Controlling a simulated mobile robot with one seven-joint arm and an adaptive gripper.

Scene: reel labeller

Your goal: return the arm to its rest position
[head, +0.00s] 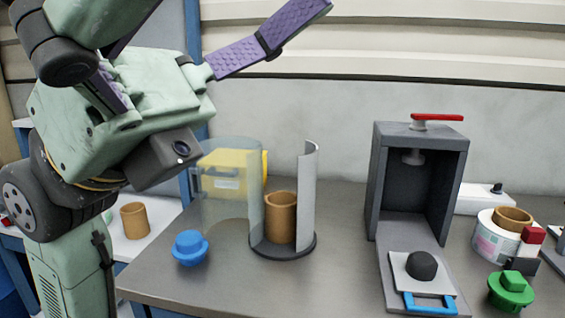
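My gripper (225,12) is raised at the upper left of the head view, in front of the wall and clear of the table. Its body is pale green, with a dark camera box on its side. One purple-padded finger reaches to the upper right. The other finger is partly hidden by arm links, and a purple part of it shows at the top left. The fingers are spread well apart, and I see nothing between them. My arm links fill the left edge of the view.
On the grey table (335,290) stand a curved holder (308,195) with a brown core (281,217), a blue knob (190,248), a yellow box (228,172), a grey press (455,165), a white reel (492,240) and a green knob (511,290). Another core (134,220) stands left.

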